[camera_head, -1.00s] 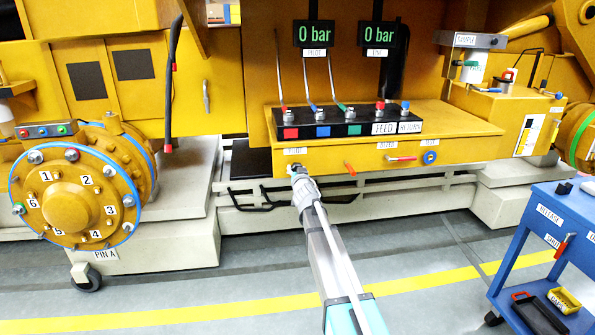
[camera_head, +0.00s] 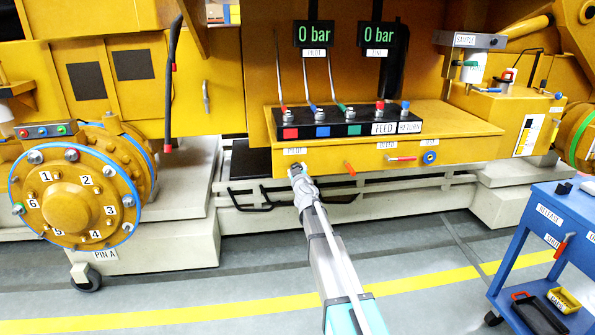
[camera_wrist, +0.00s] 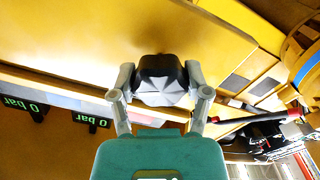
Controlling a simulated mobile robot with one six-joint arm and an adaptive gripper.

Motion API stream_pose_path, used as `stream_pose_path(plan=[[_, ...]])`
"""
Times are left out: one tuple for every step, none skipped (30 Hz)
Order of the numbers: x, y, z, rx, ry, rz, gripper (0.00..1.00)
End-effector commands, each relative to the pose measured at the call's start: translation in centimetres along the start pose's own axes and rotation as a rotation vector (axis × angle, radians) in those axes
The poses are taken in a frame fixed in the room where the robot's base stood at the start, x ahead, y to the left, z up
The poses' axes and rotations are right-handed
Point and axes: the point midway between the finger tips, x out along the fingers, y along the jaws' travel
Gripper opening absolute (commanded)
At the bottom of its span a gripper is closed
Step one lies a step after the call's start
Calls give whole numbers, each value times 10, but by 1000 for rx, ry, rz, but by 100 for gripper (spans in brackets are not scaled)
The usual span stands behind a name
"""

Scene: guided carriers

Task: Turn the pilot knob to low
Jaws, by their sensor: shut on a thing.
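The pilot knob (camera_wrist: 160,72) is dark and faceted in the wrist view, set against the yellow panel. My gripper (camera_wrist: 160,88) has one grey finger on each side of it and is shut on it. In the head view my gripper (camera_head: 297,172) reaches the front face of the yellow box just under the label at its left end. There the gripper hides the knob. The knob's pointer and any low mark cannot be made out. Two displays, the left one (camera_head: 314,34) and the right one (camera_head: 377,34), both read 0 bar.
A black manifold (camera_head: 350,130) with coloured squares and hose fittings sits on the box above. A blue cart (camera_head: 545,235) stands at the lower right.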

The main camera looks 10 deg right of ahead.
Motion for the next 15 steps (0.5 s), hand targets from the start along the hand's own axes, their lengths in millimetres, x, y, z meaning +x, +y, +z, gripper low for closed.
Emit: stream_pose_path(plan=[[0,0,0,-46,0,1,14],[0,0,0,-75,0,1,14],[0,1,0,-113,0,1,14],[0,1,0,-142,0,1,14],[0,1,0,-170,0,1,14],[0,1,0,-208,0,1,14],[0,1,0,-236,0,1,14],[0,1,0,-265,0,1,14],[0,1,0,-304,0,1,14],[0,1,0,-333,0,1,14],[0,1,0,-360,0,1,14],[0,1,0,-398,0,1,14],[0,1,0,-427,0,1,14],[0,1,0,-457,0,1,14],[0,1,0,-494,0,1,14]])
